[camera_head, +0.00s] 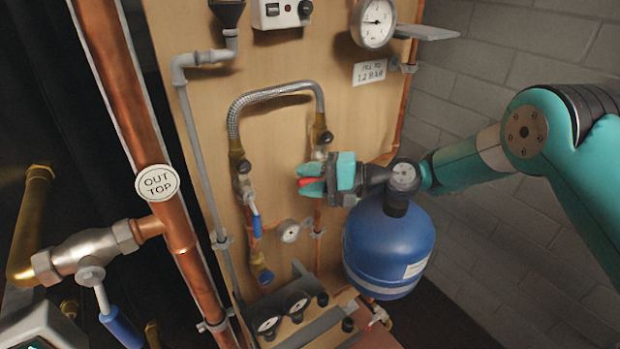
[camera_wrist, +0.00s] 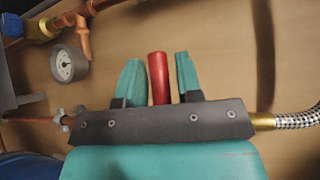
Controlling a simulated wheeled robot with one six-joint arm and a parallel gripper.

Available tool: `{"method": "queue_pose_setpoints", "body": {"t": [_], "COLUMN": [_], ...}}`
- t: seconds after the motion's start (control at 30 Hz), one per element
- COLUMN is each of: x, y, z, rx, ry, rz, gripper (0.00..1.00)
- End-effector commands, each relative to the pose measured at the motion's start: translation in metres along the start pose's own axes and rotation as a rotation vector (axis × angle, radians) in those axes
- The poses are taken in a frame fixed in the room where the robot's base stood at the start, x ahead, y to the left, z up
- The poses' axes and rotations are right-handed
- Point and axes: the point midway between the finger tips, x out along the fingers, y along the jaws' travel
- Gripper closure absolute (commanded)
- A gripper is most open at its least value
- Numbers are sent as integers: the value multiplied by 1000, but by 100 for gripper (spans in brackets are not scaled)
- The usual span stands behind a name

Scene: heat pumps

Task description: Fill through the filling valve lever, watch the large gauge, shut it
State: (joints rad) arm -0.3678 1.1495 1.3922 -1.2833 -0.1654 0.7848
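The red lever (camera_wrist: 158,78) stands between the two teal fingers of my gripper (camera_wrist: 159,82) in the wrist view. Narrow gaps show beside it, so the gripper looks open around it rather than clamped. In the head view my gripper (camera_head: 316,180) is at the right-hand valve below the braided hose (camera_head: 275,92), and bits of red show at the fingertips; the valve body is partly hidden. The large gauge (camera_head: 373,23) is at the top right of the board. Its needle points left, but its figures are too small to read. A label (camera_head: 369,72) below it reads 1.2 BAR.
A blue vessel (camera_head: 388,250) hangs just below my wrist. A blue-handled valve (camera_head: 255,217) and a small gauge (camera_head: 289,231) are left of my gripper. A thick copper pipe (camera_head: 130,100) marked OUT TOP stands at the left. A grey shelf (camera_head: 428,32) juts out beside the large gauge.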

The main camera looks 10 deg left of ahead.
Motion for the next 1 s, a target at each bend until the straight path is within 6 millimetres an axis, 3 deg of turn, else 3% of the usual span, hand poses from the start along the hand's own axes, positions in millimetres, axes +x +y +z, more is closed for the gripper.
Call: {"method": "queue_pose_setpoints", "body": {"t": [0.03,0.13,0.57,1.0], "x": [0,0,0,-1], "y": [0,0,4,23], "z": [0,0,0,-6], "rx": [0,0,-40,-258], "ry": [0,0,11,72], "rz": [0,0,41,259], "gripper": [80,100,100,100]}}
